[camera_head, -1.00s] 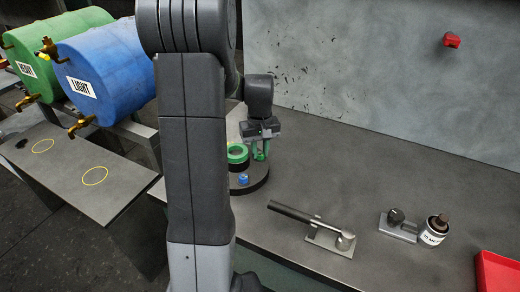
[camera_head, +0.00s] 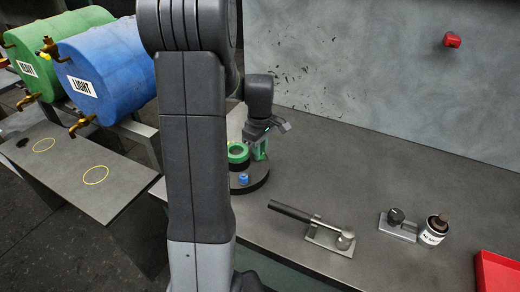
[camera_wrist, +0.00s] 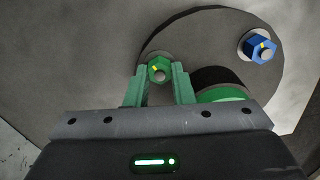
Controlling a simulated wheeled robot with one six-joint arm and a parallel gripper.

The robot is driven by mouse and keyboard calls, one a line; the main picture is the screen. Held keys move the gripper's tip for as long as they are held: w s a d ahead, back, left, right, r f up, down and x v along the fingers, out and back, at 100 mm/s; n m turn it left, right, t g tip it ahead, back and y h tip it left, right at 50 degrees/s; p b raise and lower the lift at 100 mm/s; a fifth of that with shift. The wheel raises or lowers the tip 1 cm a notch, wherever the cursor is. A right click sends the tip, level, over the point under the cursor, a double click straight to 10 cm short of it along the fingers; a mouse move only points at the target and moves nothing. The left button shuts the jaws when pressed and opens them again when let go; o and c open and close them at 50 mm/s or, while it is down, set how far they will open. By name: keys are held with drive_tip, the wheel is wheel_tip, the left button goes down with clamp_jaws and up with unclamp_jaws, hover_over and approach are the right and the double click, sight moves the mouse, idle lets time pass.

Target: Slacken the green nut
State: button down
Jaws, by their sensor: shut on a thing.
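The green nut (camera_wrist: 158,68), with a small yellow mark on it, sits on a bolt near the edge of the round dark plate (camera_wrist: 205,35) in the wrist view. My gripper (camera_wrist: 160,77) has its green fingers on either side of the nut and is shut on it. In the head view my gripper (camera_head: 258,151) is over the right side of the round plate, and the nut cannot be made out there. A blue nut (camera_wrist: 261,48), also with a yellow mark, sits on the same plate, clear of the fingers; it also shows in the head view (camera_head: 243,178).
A green ring (camera_head: 238,153) on a dark roll stands close beside the fingers. On the bench (camera_head: 290,180) lie a long-handled tool (camera_head: 305,220), a small metal block (camera_head: 397,225), a labelled tin (camera_head: 433,232) and a red tray (camera_head: 497,270). A wall rises behind.

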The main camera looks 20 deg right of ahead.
idle(0.5)
drive_tip(key=c, duration=1.2)
unclamp_jaws()
drive_tip(key=shift+c, duration=0.2)
